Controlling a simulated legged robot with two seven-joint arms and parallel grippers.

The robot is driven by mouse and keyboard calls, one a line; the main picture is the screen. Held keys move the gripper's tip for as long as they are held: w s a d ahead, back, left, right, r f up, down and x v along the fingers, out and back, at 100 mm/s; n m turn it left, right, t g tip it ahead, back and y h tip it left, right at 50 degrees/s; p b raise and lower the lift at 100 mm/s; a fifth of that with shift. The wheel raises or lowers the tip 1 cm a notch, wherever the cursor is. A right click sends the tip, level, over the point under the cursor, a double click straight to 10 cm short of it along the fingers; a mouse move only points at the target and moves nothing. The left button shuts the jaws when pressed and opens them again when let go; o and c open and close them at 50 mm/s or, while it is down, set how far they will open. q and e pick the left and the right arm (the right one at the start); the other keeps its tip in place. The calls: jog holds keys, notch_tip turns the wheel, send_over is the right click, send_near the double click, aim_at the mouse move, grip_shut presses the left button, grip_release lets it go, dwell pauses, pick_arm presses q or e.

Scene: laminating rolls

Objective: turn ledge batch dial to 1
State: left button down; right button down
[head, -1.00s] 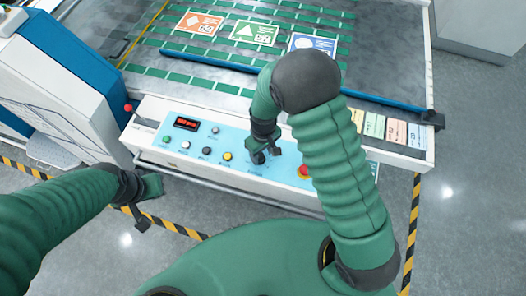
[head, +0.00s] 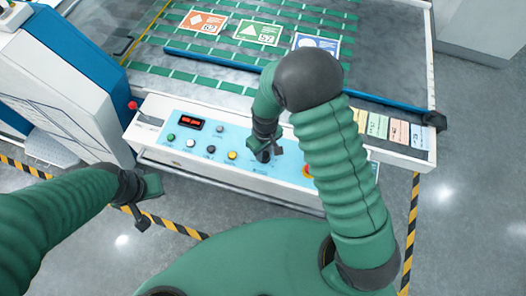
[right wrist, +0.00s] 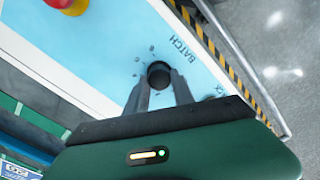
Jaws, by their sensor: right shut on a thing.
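The batch dial (right wrist: 158,72) is a dark round knob on the light-blue control panel (head: 205,150) along the front ledge. The word BATCH and small marks are printed around it in the right wrist view. My right gripper (right wrist: 159,88) is shut on the dial, with one finger on each side of it. In the head view my right gripper (head: 265,150) reaches down to the panel and largely hides the dial. The dial's pointer and its setting cannot be read. My left gripper (head: 142,202) hangs in front of the machine, away from the panel; its jaw opening is unclear.
The panel also carries a red display (head: 191,122), several small buttons and a red stop button on a yellow base, partly behind my right arm (right wrist: 68,3). Above it lies the bed with printed cards (head: 257,32) and a blue bar (head: 212,60). Grey floor is free in front.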

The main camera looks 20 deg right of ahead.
jog(key=shift+s+d, duration=0.15)
jog(key=shift+m+p, duration=0.35)
jog(key=shift+m, duration=0.95)
jog(key=shift+s+f+m+p, duration=0.1)
jog(key=shift+m+p, duration=0.55)
jog(key=shift+m, duration=1.95)
jog(key=c, duration=1.1)
grip_release()
jog(key=shift+r, duration=0.2)
